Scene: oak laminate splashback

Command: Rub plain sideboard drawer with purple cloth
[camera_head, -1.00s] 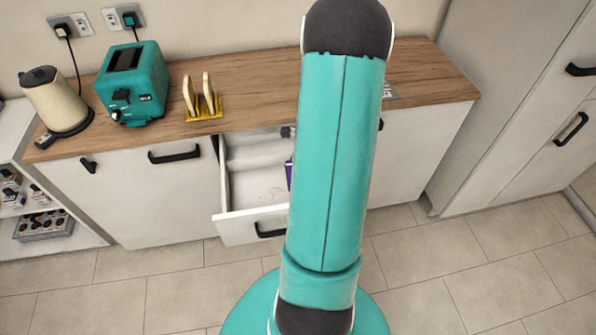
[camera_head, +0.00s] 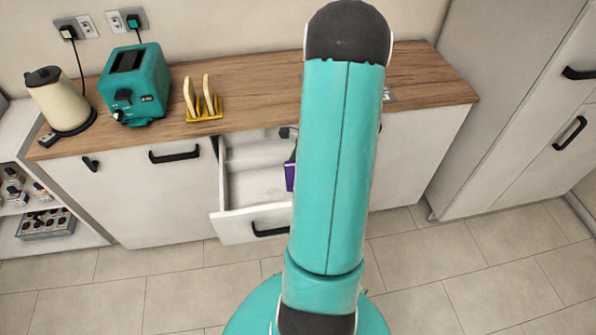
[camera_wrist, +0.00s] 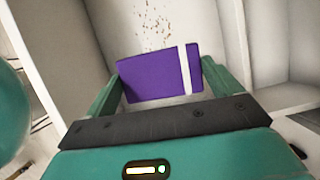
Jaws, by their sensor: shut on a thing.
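The plain sideboard drawer (camera_head: 236,226) is pulled open below the worktop, with its white inside partly in view. In the wrist view, brown specks mark a pale surface of the drawer (camera_wrist: 120,40) just beyond the cloth. The purple cloth (camera_wrist: 155,72) has a white stripe near its right side and sits between the two fingers of my gripper (camera_wrist: 160,80), which is shut on it. In the head view only a sliver of the cloth (camera_head: 290,176) shows at the drawer's right; my arm hides the rest and the gripper. I cannot tell whether the cloth touches the drawer.
The worktop (camera_head: 250,98) above the drawer holds a cream kettle (camera_head: 62,100), a teal toaster (camera_head: 135,85) and a yellow rack (camera_head: 203,100). An open shelf (camera_head: 50,228) with small items stands at left. A tall cabinet (camera_head: 510,120) stands at right. The floor in front is clear.

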